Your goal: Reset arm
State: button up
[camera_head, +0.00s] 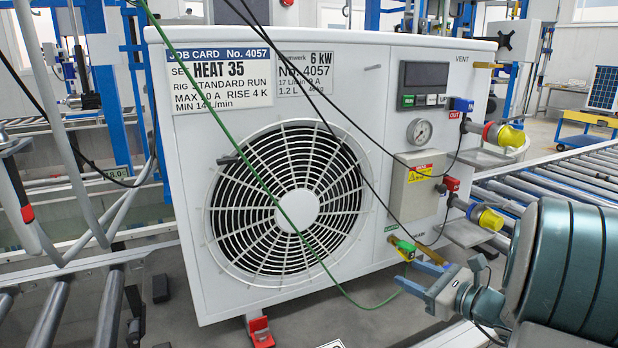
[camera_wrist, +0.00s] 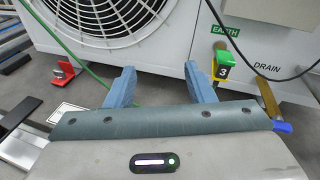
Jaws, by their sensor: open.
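My gripper (camera_head: 419,268) is at the lower right in the head view, in front of the pump unit's lower right corner. Its two blue fingers are apart with nothing between them; the wrist view also shows my gripper (camera_wrist: 160,72) empty. A green and yellow clip (camera_head: 405,250) sits at the EARTH point, just beyond the fingers. In the wrist view the clip (camera_wrist: 222,68), marked 3, is right of the right finger, apparently apart from it. The white heat pump unit (camera_head: 400,80) stands upright with a job card (camera_head: 219,80) reading HEAT 35.
A green cable (camera_head: 250,165) crosses the fan and loops low near my gripper. Black cables (camera_head: 345,130) hang across the front. Hose couplings (camera_head: 505,135) stick out at the right. Roller conveyors (camera_head: 570,175) run behind right. A red foot (camera_head: 260,331) supports the unit.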

jog(key=s+a+r+n+g+p, duration=0.9)
jog(key=s+a+n+g+p, duration=0.1)
jog(key=s+a+n, duration=0.35)
jog(key=s+d+r+n+h+p, duration=0.3)
jog(key=s+r+n+h+p, duration=0.5)
jog(key=n, duration=0.5)
jog(key=shift+d+r+g+h+p, duration=0.2)
jog(key=shift+r+g+h+p, duration=0.1)
jog(key=shift+r+h+p, duration=0.8)
